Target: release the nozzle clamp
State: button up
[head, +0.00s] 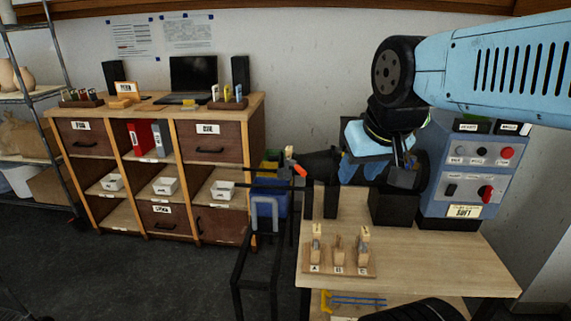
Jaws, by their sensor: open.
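A small clamp-like fitting with an orange-red tip (299,170) is at the left end of a dark horizontal nozzle-like body (322,163), above the far left of the workbench. I take this for the nozzle clamp, but its lever and jaws are too small to read. My gripper (384,172) hangs below the black wrist of my blue arm, to the right of the dark body. It is open, and nothing is seen between its fingers. Its fingertips are partly hidden by dark parts, and I cannot tell whether they touch anything. A gap shows between it and the orange tip.
The wooden workbench (430,255) bears a rack (338,270) marked A, B, C with upright pieces. A blue-grey control box (465,170) with knobs stands at the back right. A black frame (258,262) stands left of the bench. Wooden cabinets (150,222) line the wall; floor before them is clear.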

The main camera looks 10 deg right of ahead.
aim_at(298, 168)
jog(key=i, duration=0.85)
jog(key=z, duration=0.05)
